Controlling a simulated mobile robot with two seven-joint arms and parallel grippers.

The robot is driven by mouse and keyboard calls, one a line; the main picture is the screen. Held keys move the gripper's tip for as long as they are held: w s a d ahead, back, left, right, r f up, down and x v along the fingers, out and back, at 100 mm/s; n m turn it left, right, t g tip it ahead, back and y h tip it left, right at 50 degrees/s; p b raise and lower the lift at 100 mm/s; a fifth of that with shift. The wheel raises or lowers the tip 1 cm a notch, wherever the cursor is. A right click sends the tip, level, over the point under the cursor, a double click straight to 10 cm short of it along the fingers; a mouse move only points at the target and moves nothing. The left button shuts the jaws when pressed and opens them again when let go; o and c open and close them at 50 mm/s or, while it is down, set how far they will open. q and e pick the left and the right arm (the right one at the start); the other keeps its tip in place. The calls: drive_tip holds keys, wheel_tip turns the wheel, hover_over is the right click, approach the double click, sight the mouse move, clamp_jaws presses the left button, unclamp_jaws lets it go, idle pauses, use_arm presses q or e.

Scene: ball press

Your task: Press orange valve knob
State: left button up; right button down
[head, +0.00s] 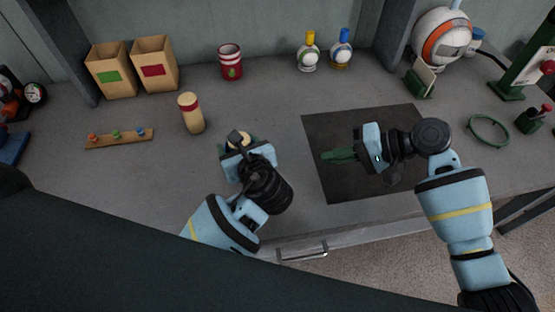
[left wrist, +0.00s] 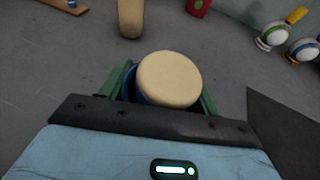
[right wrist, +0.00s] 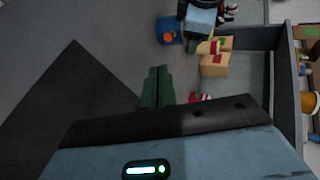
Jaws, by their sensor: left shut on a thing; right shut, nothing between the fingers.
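A blue cylinder with a cream round top (left wrist: 168,78) sits between the green fingers of my left gripper (left wrist: 165,90), which is shut on it. The cream top also shows in the head view (head: 243,137). In the right wrist view, the blue cylinder (right wrist: 162,23) has a small orange knob (right wrist: 168,36) on the side facing my right gripper. The knob is hidden in the head and left wrist views. My right gripper (head: 337,156) is shut and empty, fingertips pointing left over the dark mat, apart from the cylinder.
The dark mat (head: 325,186) is otherwise bare. A cream cylinder with a red band (head: 190,113) stands behind the left gripper. A peg strip (head: 118,139), two boxes (head: 112,78), a red can (head: 231,64) and two bottles (head: 308,56) stand farther off. Table between the grippers is clear.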

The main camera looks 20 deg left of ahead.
drive_tip(key=shift+a+f, duration=0.1)
drive_tip(key=x, duration=0.9)
drive_tip(key=shift+a, duration=0.1)
drive_tip(key=a, duration=0.3)
drive_tip(key=shift+s+a+f, duration=0.15)
drive_tip(key=shift+s, duration=0.05)
drive_tip(key=shift+a, duration=0.6)
drive_tip(key=shift+a, duration=0.1)
drive_tip(key=shift+s+a, duration=0.15)
drive_tip(key=shift+a, duration=0.8)
use_arm(q)
drive_tip(key=shift+d, duration=0.1)
use_arm(e)
drive_tip(key=shift+d, duration=0.15)
